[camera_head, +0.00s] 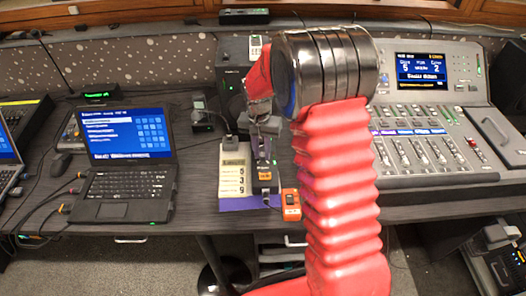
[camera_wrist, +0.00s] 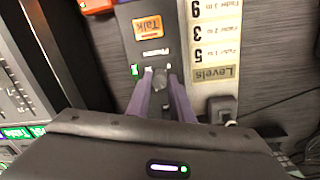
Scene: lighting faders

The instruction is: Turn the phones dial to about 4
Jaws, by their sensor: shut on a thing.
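The phones dial (camera_wrist: 160,78) is a small dark grey knob on a narrow dark panel (camera_wrist: 125,40), below the "Phones" label in the wrist view. My gripper (camera_wrist: 160,84) is shut on this dial, with one purple finger on each side. The dial's pointer and scale numbers are too small or hidden to read. A small green light (camera_wrist: 134,71) glows beside the dial. An orange Talk button (camera_wrist: 148,27) is on the same panel.
A "Levels" card (camera_head: 233,180) listing fader numbers stands next to the panel. An orange box (camera_head: 291,205) sits close by at the desk's front. A laptop (camera_head: 125,160) is at left and a fader console (camera_head: 430,140) at right. My red arm hides the desk's middle.

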